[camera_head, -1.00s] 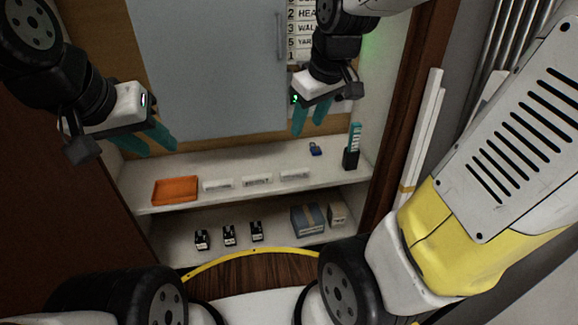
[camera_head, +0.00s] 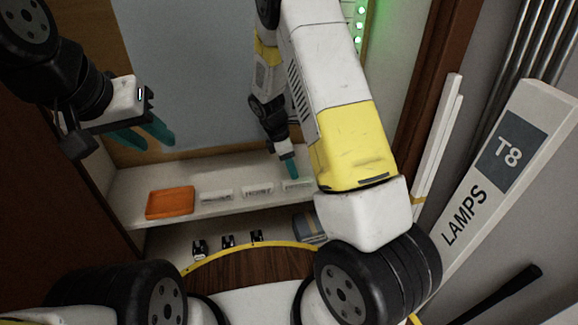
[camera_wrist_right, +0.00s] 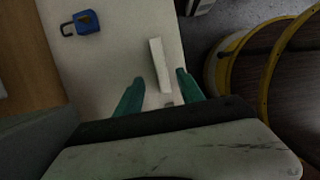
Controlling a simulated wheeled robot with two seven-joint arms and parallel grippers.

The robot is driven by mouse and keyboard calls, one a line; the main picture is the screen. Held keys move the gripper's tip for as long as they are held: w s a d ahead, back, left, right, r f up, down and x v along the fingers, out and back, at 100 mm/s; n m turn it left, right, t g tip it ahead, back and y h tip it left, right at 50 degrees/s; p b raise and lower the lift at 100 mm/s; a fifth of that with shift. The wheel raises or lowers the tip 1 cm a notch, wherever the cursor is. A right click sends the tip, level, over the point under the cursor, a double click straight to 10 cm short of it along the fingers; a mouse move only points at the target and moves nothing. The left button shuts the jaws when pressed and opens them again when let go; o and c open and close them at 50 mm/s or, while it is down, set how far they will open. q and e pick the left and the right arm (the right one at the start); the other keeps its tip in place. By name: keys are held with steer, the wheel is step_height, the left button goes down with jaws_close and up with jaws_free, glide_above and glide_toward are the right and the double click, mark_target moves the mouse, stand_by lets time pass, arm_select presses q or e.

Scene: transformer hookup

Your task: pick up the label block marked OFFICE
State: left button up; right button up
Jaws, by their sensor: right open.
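Three white label blocks lie in a row on the upper shelf in the head view: left (camera_head: 216,197), middle (camera_head: 258,190) and right (camera_head: 297,185). Their lettering is too small to read, so I cannot tell which says OFFICE. My right gripper (camera_head: 291,172) points down just above the right block, partly covering it. In the right wrist view, a white block (camera_wrist_right: 159,62) lies ahead between the open teal fingers of this gripper (camera_wrist_right: 160,77), which hold nothing. My left gripper (camera_head: 142,134) hangs at the left, over the shelf's left side, its teal fingers apart and empty.
An orange tray (camera_head: 170,203) sits left of the blocks. A blue padlock (camera_wrist_right: 87,22) lies on the shelf in the right wrist view. Several small black-and-white parts (camera_head: 228,242) and a blue-grey box (camera_head: 306,226) are on the lower shelf. A yellow-edged round wooden surface (camera_head: 252,267) is in front.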

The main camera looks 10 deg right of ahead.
mark_target(297, 184)
steer(key=x, duration=0.6)
steer(key=shift+s+d+r, duration=0.1)
steer(key=shift+d, duration=0.05)
jaws_close()
